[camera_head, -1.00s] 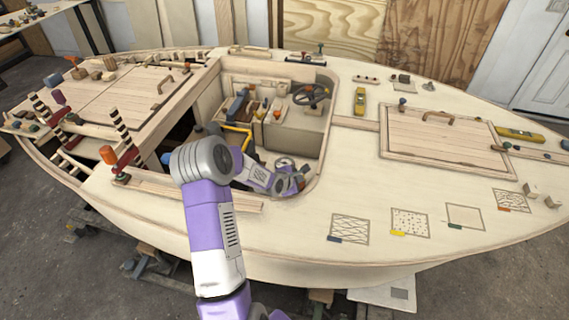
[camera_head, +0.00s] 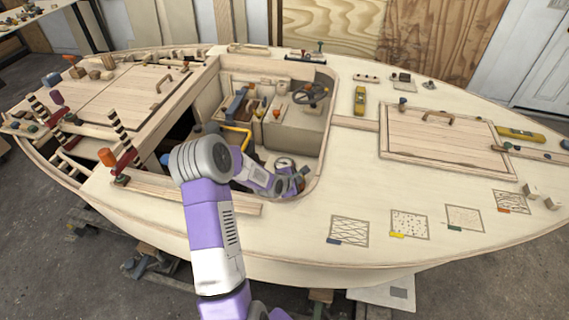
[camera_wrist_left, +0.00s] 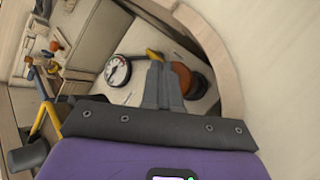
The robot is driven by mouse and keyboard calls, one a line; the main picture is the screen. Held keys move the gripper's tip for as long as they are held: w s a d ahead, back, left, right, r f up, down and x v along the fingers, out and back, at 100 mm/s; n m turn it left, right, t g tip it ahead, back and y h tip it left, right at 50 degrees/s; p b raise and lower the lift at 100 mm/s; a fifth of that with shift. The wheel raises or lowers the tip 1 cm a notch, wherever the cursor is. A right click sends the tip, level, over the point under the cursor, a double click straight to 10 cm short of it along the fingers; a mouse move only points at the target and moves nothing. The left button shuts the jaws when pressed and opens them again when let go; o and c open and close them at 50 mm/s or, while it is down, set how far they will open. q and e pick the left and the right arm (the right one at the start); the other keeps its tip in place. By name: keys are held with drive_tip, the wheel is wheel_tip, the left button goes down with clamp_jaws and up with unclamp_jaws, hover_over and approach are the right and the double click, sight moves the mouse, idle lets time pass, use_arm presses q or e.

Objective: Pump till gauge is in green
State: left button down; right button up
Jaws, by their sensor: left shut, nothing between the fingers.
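A round white-faced gauge (camera_wrist_left: 117,70) with a dark rim sits on a pale panel in the left wrist view, left of my fingers. It also shows in the head view (camera_head: 284,163) inside the open cockpit. Its needle reading and any green band are too small to tell. An orange-brown round knob (camera_wrist_left: 183,75) on a dark base is partly behind my fingertips; I cannot tell if they touch it. A yellow part (camera_wrist_left: 153,54) shows just beyond them. My left gripper (camera_wrist_left: 163,85) is shut and empty, and it reaches down into the cockpit in the head view (camera_head: 297,184). My right gripper is out of view.
The cockpit's curved wall (camera_wrist_left: 225,75) stands close on the right in the left wrist view. A yellow tubular bar (camera_wrist_left: 42,118) lies left. A steering wheel (camera_head: 310,93) stands at the cockpit's back. A deck hatch (camera_head: 445,145) lies to the right.

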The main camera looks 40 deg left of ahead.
use_arm(q)
drive_tip(key=shift+s+d+f+g+h+p, duration=0.3)
drive_tip(key=shift+s+d+f+g+p, duration=0.15)
drive_tip(key=shift+s+f+p, duration=0.2)
wheel_tip(320, 180, up, 4)
drive_tip(key=p, duration=0.3)
drive_tip(key=shift+w+d, duration=0.15)
drive_tip(key=shift+d+r, duration=0.1)
drive_tip(key=shift+r, duration=0.35)
drive_tip(key=shift+w, duration=0.1)
